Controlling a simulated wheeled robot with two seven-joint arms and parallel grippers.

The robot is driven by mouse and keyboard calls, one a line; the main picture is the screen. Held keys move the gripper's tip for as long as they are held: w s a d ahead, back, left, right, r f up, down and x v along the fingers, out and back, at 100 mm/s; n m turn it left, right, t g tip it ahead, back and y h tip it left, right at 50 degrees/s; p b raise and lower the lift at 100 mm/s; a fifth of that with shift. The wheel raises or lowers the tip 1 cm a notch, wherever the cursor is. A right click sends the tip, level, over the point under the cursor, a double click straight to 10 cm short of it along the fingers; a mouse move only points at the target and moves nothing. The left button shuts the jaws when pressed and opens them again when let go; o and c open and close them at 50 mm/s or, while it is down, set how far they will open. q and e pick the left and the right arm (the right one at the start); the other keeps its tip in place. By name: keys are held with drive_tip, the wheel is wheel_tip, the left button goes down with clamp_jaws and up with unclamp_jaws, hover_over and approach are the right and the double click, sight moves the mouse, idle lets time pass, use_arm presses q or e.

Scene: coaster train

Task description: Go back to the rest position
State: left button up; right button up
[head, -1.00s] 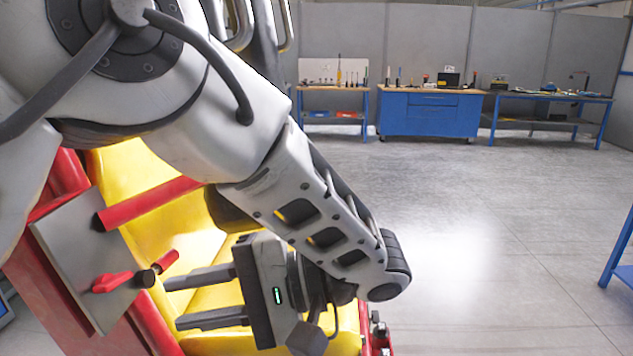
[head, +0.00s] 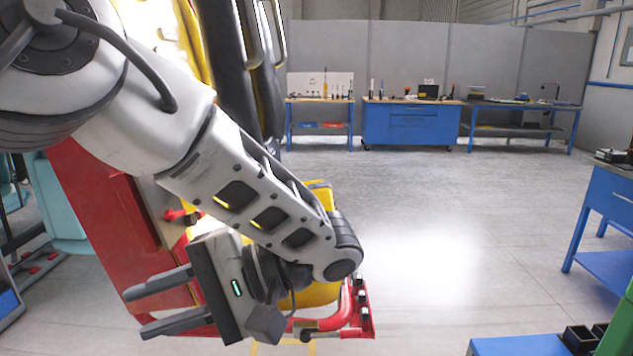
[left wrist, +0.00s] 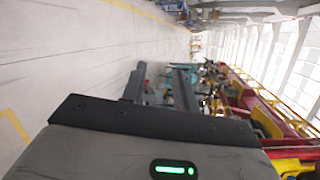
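My left gripper (head: 142,310) is open and empty in the head view, its two dark fingers pointing left and apart. It is in front of the red and yellow coaster car (head: 105,215), whose seats are partly hidden by my left arm. In the left wrist view the fingers of my left gripper (left wrist: 158,85) also stand apart with nothing between them. The red lever (head: 180,214) on the car's grey panel is just above the gripper, clear of the fingers. My right gripper is in neither view.
Blue workbenches with tools, including the middle one (head: 410,124), stand along the grey back wall. Another blue bench (head: 608,200) stands at the right. A blue surface with dark bins (head: 580,338) is at the lower right. The grey floor (head: 450,220) between is clear.

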use_arm(q)
drive_tip(key=s+a+f+n+g+h, duration=0.1)
drive_tip(key=a+n+g+h, duration=0.2)
drive_tip(key=a+h, duration=0.35)
drive_tip(key=s+a+f+n+g+h, duration=0.1)
drive_tip(key=a+f+n+g+h, duration=0.15)
drive_tip(key=a, duration=0.75)
drive_tip(key=d+f+m+t+h, duration=0.5)
drive_tip(key=d+f+m+h, duration=0.1)
drive_tip(key=d+f, duration=0.9)
drive_tip(key=d+f+m+t+h, duration=0.55)
drive_tip(key=d+f, duration=0.75)
drive_tip(key=f, duration=0.4)
drive_tip(key=s+a+f+t+y, duration=0.2)
drive_tip(key=s+a+t, duration=0.15)
drive_tip(key=a, duration=0.65)
drive_tip(key=s+a+f+t+y, duration=0.2)
drive_tip(key=s+a+f+t, duration=0.15)
drive_tip(key=a, duration=0.75)
drive_tip(key=d+r+n+t, duration=0.1)
drive_tip(key=d+n, duration=0.3)
drive_tip(key=d, duration=0.6)
drive_tip(key=shift+w+d+r+t+h, duration=0.2)
drive_tip(key=shift+w+r+t+h, duration=0.05)
drive_tip(key=shift+w+t+h, duration=0.1)
